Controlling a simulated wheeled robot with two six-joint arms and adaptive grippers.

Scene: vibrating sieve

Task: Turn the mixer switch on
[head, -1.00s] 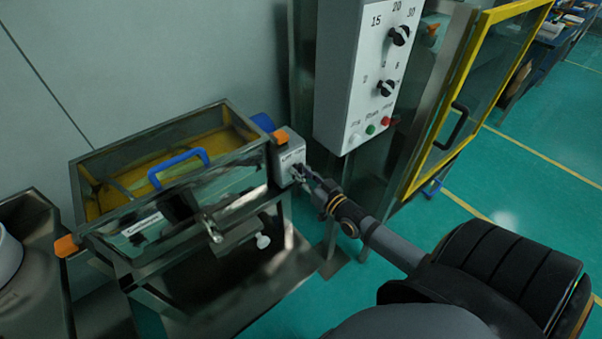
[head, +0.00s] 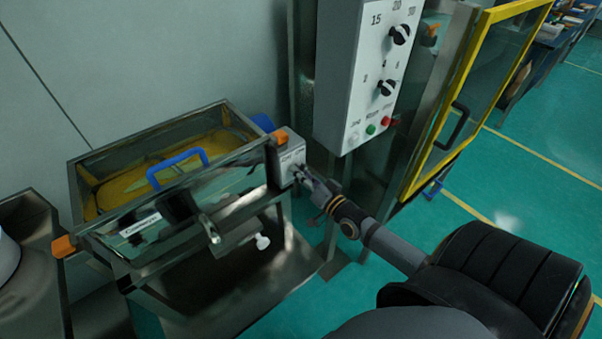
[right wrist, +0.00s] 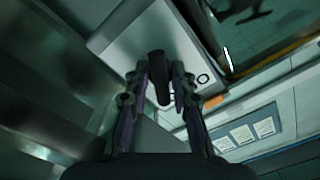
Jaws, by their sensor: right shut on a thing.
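The mixer switch is a small grey box (head: 288,152) on the right end of the glass-and-steel sieve machine (head: 180,200), with lettering on its face. Its dark knob (right wrist: 158,78) stands between the two fingers of my right gripper (right wrist: 157,90) in the right wrist view. In the head view my right gripper (head: 303,176) reaches the box face from the lower right and is shut on the knob, which its fingers mostly hide there. I cannot read the knob's exact setting. My left gripper is not in view.
A tall control panel (head: 362,80) with dials and buttons stands just behind and right of the switch. A yellow-framed door (head: 440,110) is farther right. A blue handle (head: 178,168) lies on the sieve lid. Open green floor (head: 530,200) is at the right.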

